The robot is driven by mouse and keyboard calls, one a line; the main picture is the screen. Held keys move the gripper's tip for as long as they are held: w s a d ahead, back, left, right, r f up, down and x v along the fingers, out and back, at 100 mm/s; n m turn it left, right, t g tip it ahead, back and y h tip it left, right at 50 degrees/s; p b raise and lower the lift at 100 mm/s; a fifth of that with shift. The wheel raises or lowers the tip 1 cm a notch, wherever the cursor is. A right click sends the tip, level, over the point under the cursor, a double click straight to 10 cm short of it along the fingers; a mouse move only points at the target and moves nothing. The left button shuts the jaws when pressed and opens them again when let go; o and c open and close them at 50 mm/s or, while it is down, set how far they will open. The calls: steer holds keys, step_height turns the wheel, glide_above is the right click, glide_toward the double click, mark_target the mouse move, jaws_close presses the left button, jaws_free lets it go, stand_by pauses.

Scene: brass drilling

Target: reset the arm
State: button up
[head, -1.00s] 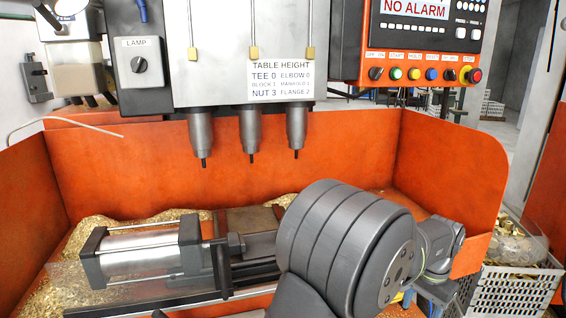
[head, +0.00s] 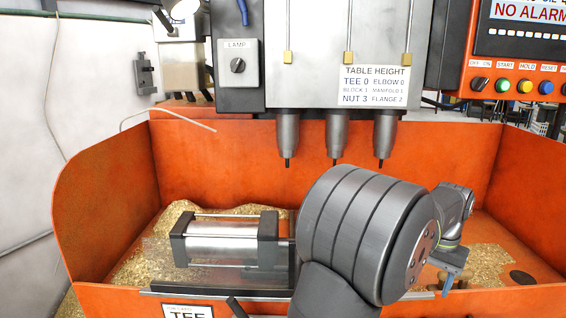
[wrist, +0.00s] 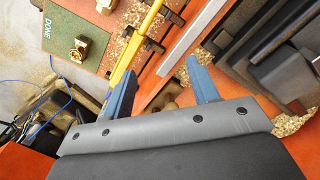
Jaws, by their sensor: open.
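My gripper (wrist: 160,75) shows in the wrist view as two blue fingers spread wide apart, with nothing held between them. In the head view my gripper (head: 452,262) points down over the right part of the orange chip tray (head: 270,152), partly hidden by my large grey arm joint. Brownish rounded shapes lie beyond the gap between the fingers in the wrist view; I cannot tell what they are.
A drill head with several spindles (head: 337,135) hangs above the tray. A clamp cylinder (head: 222,238) sits among brass chips (head: 150,262) at left.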

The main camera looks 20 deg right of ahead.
steer(key=w+a+r, duration=0.2)
steer(key=w+a, duration=0.2)
steer(key=w, duration=0.2)
steer(key=w+a+r, duration=0.2)
steer(key=w+a, duration=0.1)
steer(key=w, duration=0.4)
steer(key=shift+a+r+n, duration=0.25)
steer(key=shift+a+n, duration=0.05)
steer(key=shift+a, duration=0.05)
steer(key=o, duration=1)
steer(key=s+d+r+n, duration=0.1)
steer(key=s+r, duration=0.1)
steer(key=s, duration=1.5)
steer(key=s+d+r+n, duration=0.1)
steer(key=s+r+n, duration=0.1)
steer(key=s, duration=1.6)
steer(key=f, duration=0.9)
steer(key=shift+w+a+f, duration=0.15)
steer(key=shift+w+f, duration=0.05)
steer(key=shift+r, duration=0.1)
